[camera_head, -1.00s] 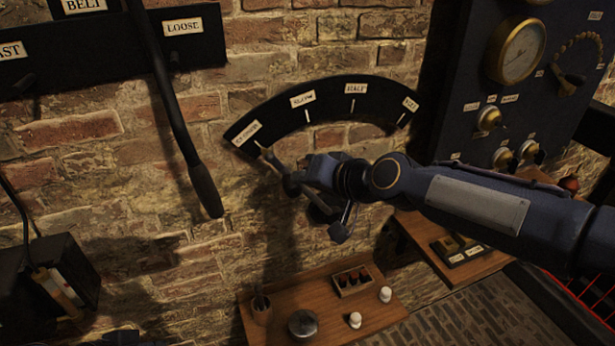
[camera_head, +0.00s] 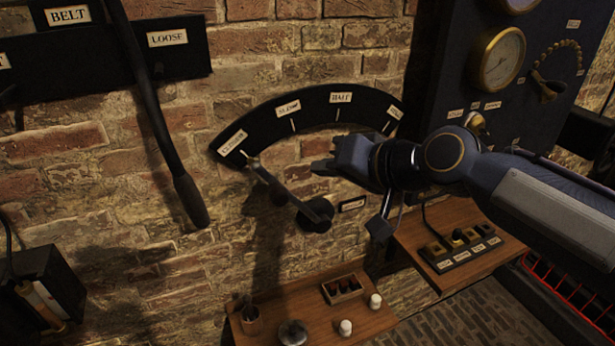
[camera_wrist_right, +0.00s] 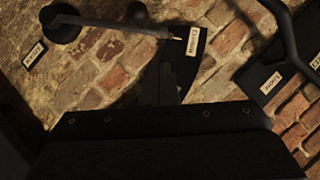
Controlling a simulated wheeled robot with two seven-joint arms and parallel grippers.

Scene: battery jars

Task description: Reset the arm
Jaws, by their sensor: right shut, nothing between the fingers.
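My right arm comes in from the right in the head view. Its gripper (camera_head: 322,168) is shut and empty, in front of the brick wall, up and to the right of the dial lever. The dial lever (camera_head: 282,193) runs from its dark round hub up left, its tip at the leftmost label of the black arc plate (camera_head: 330,111). In the wrist view the lever (camera_wrist_right: 115,25) and its tip beside that label (camera_wrist_right: 193,41) show clear of the gripper body. My left gripper is not in view.
A long dark lever (camera_head: 160,120) hangs from the belt plate (camera_head: 182,62) at left. A dark gauge panel (camera_head: 455,65) stands at right. Below are a wooden shelf (camera_head: 375,325) with small jars and another shelf (camera_head: 410,235) with a switch block.

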